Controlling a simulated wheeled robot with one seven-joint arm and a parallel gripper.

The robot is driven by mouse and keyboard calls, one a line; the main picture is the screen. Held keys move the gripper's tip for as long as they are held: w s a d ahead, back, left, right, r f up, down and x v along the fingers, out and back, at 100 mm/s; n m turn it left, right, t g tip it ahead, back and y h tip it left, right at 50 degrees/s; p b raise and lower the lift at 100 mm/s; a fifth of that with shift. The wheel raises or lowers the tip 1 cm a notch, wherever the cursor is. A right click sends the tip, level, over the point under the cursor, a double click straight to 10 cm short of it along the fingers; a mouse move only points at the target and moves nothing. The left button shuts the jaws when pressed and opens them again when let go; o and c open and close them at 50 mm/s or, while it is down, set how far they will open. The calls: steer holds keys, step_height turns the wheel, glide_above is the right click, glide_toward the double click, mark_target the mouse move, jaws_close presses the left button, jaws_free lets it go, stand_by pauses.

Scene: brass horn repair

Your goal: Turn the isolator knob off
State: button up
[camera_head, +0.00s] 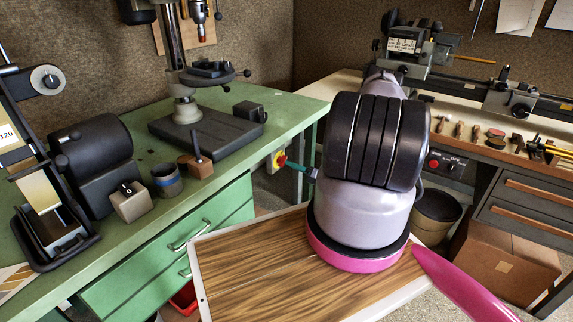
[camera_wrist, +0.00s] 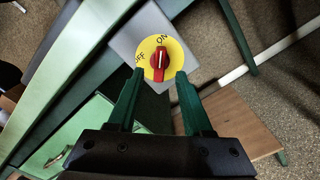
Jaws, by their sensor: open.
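The isolator knob (camera_wrist: 160,60) is red with a white line, on a round yellow plate (camera_wrist: 177,48) marked ON and OFF. In the wrist view its grip bar stands about upright, with the white line towards ON; OFF is at the left. The plate sits on a grey box (camera_wrist: 127,42). My gripper (camera_wrist: 160,74) is open, its two green fingers apart on either side of the knob's lower part; whether they touch it, I cannot tell. In the head view the knob (camera_head: 281,159) shows at the green bench's end, with my gripper (camera_head: 294,167) just right of it.
The green bench (camera_head: 150,225) carries a drill press (camera_head: 185,110), a belt sander (camera_head: 50,215) and small blocks. A wood-topped surface (camera_head: 250,265) lies below my arm. A second bench with a lathe (camera_head: 410,45) and tools stands at the right.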

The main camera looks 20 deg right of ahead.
mark_target(282, 161)
steer(key=shift+x, duration=1.9)
jaws_close()
steer(key=shift+w+n, duration=0.1)
steer(key=shift+n, duration=8.9)
